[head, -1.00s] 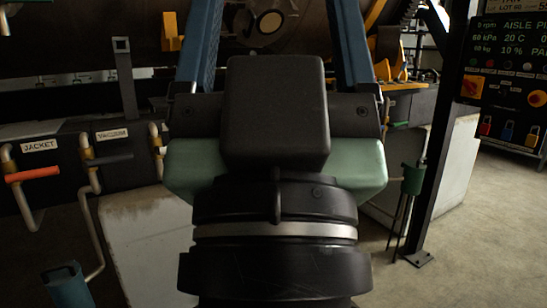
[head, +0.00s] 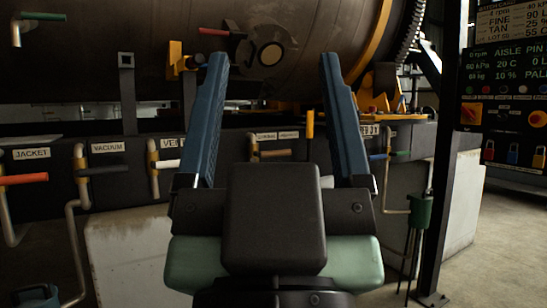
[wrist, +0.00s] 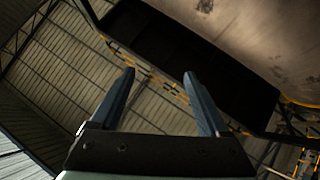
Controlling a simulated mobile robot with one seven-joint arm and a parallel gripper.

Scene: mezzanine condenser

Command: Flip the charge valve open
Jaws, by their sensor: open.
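My gripper (head: 273,58) is open and empty, with its two blue fingers pointing up and away in front of the large drum. The wrist view also shows the open gripper (wrist: 158,73) with nothing between the fingers. No readable label in the head view says charge, so I cannot tell which valve is the charge valve. Some labels there are partly hidden or too small to read.
The drum (head: 130,65) fills the back. At left are the jacket valve's orange handle (head: 22,180), the vacuum valve's dark handle (head: 104,169) and a white handle (head: 168,164). A dark post (head: 445,160) and a control panel (head: 510,115) stand at right. Floor is clear at far right.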

